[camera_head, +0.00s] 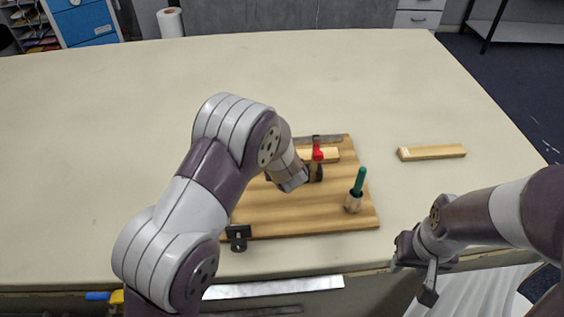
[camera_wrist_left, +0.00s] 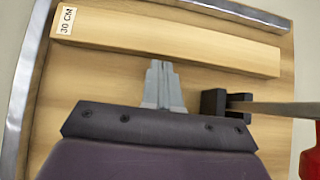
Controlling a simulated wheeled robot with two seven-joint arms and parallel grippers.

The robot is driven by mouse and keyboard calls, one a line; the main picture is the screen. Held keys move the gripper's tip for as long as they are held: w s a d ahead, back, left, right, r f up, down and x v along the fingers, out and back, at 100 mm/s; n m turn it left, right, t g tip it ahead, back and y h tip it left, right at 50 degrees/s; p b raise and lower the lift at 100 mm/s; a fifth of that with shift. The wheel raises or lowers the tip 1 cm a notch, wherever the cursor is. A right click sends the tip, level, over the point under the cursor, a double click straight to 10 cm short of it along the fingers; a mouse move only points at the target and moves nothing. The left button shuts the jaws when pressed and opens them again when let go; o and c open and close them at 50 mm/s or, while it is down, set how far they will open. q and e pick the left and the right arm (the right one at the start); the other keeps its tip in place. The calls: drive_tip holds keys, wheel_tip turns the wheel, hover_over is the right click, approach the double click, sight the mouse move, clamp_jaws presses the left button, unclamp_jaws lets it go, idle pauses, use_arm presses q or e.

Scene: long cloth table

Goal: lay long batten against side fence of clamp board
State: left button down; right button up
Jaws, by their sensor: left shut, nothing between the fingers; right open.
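The wooden clamp board (camera_head: 295,215) lies near the table's front edge. A batten labelled "30 CM" (camera_wrist_left: 175,42) lies on it in the left wrist view, with bare board between it and the metal fence (camera_wrist_left: 235,12) above. Another metal fence (camera_wrist_left: 27,75) runs past its labelled end. In the head view part of this batten (camera_head: 330,155) shows by the red clamp handle (camera_head: 317,152). My left gripper (camera_wrist_left: 160,68) is shut and empty, its tips close to the batten's near edge; contact is unclear. My right gripper (camera_head: 412,278) is open and empty at the table's front edge.
Another batten (camera_head: 434,152) lies on the table right of the board. A green-handled tool (camera_head: 358,187) is at the board's right side. A black fitting (camera_head: 238,237) sits at its front left corner. The clamp's black part (camera_wrist_left: 213,104) is right of my left fingers.

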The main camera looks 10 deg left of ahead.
use_arm(q)
drive_tip(key=shift+w+a, duration=0.1)
drive_tip(key=shift+w, duration=0.2)
drive_tip(key=shift+w+a, duration=0.3)
drive_tip(key=shift+w, duration=0.65)
drive_tip(key=shift+w+a, duration=0.25)
drive_tip(key=shift+w, duration=0.7)
drive_tip(key=shift+s, duration=0.1)
